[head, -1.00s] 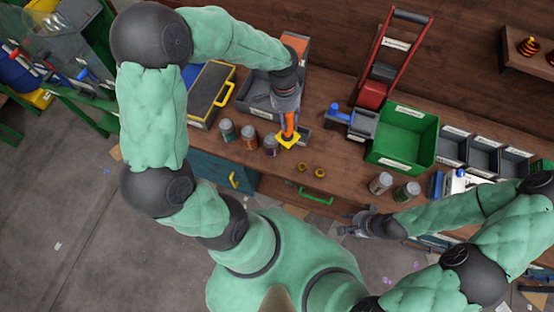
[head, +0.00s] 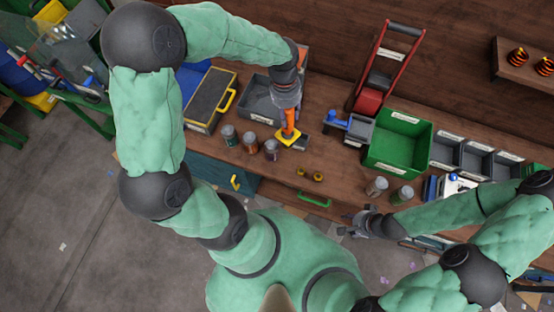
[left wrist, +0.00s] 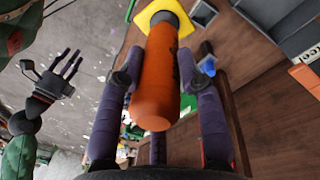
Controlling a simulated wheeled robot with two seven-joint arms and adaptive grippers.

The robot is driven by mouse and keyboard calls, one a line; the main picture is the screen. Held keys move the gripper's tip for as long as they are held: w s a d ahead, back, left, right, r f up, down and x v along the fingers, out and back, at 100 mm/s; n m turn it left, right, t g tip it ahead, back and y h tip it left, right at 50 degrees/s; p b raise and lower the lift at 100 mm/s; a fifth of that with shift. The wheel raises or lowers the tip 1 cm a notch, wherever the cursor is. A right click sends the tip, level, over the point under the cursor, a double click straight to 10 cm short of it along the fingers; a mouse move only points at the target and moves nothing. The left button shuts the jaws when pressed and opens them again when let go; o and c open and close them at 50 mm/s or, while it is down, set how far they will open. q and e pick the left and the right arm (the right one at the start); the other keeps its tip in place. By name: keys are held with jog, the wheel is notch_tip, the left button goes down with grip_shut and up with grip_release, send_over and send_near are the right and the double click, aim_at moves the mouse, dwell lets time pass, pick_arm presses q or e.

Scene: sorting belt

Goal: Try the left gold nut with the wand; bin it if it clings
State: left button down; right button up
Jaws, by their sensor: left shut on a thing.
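My left gripper (head: 289,112) is shut on the wand (head: 289,121), which has an orange handle and a yellow square plate at its lower end. In the left wrist view the orange handle (left wrist: 156,85) sits between the fingers, with the yellow plate (left wrist: 163,16) beyond. The wand hangs over the bench, left of and behind the gold nuts. The left gold nut (head: 301,173) and the right gold nut (head: 318,177) lie near the bench's front edge, apart from the wand. My right gripper (head: 357,222) is off the front of the bench with its fingers spread, empty.
Several jars stand left of the nuts, such as one jar (head: 249,143); two more (head: 377,187) stand at right. A green bin (head: 368,157) and grey bins (head: 442,151) stand at the back right. A grey tray (head: 254,107) is behind the wand.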

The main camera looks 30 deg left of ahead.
pick_arm(q)
jog(key=shift+r+p, duration=1.85)
jog(key=shift+r, duration=1.05)
jog(key=shift+w, duration=0.1)
jog(key=w+a+p, duration=0.2)
jog(key=w+a, duration=1.2)
jog(key=w, duration=0.1)
jog(key=shift+w+a, duration=0.25)
jog(key=shift+a, duration=0.15)
jog(key=shift+f, duration=0.2)
